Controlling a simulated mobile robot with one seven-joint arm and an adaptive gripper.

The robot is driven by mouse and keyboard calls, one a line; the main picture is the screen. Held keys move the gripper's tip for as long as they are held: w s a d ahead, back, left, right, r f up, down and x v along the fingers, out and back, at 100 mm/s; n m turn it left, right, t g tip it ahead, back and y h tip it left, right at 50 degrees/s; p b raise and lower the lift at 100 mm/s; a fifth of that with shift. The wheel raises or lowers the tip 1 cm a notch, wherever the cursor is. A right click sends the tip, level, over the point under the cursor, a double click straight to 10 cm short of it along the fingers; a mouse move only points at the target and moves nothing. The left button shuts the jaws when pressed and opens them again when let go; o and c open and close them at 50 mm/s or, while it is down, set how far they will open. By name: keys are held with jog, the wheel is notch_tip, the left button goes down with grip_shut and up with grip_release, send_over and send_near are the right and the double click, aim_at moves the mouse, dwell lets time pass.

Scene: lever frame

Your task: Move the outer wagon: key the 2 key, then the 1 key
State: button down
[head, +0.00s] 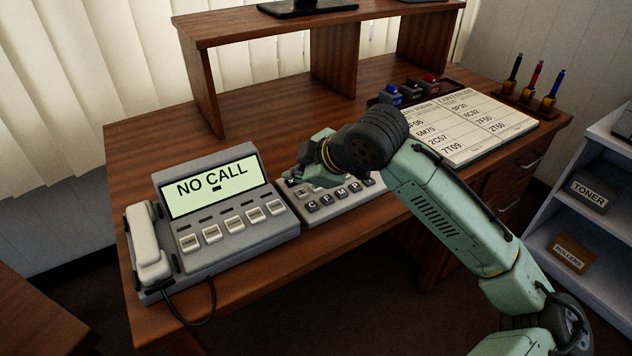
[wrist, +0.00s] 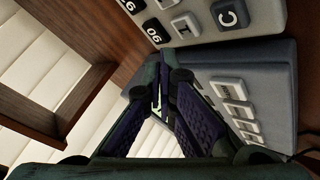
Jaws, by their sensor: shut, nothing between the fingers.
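A grey keypad (head: 306,220) lies on the desk, right of the phone. Its front row has letter keys such as C, F, M and P; my gripper and arm hide much of the rest. Contact cannot be told.
The desk phone (head: 217,247) shows "NO CALL", with its handset (head: 147,245) at left. A wooden shelf (head: 200,82) stands behind. A paper listing (head: 470,128), small coloured items (head: 391,95) and a pen stand (head: 530,98) are at the right.

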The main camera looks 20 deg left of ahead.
aim_at(298, 194)
jog(key=shift+r+p, duration=1.25)
jog(key=shift+r, duration=0.7)
jog(key=shift+f, duration=0.1)
jog(key=shift+a, duration=0.1)
